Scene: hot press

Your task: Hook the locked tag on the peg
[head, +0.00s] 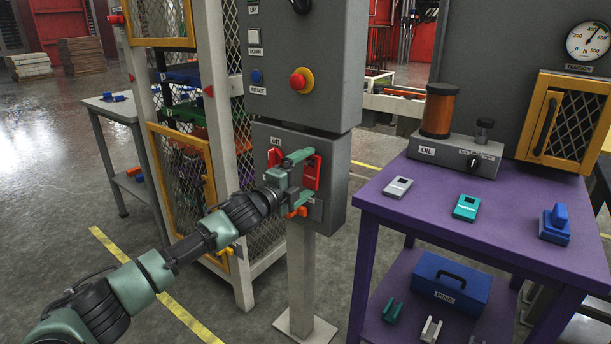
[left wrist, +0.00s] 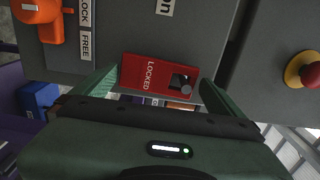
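The red LOCKED tag (left wrist: 150,75) lies face towards the camera between my left gripper's fingertips in the left wrist view. It has a square hole at its right end. A grey round peg (left wrist: 186,90) shows in the hole; I cannot tell whether it passes through. In the head view the tag (head: 311,171) is in front of the grey control box (head: 331,142), partly hidden by my finger. My left gripper (head: 299,178) has a finger at each end of the tag and appears shut on it. My right gripper is not in view.
An orange knob (left wrist: 55,25) with LOCK and FREE labels is beside the tag. A red emergency button (head: 301,80) is above. A purple table (head: 385,217) with loose tags, a blue PINS box (head: 452,284) and other parts stands to the right. A mesh cage (head: 190,190) stands left.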

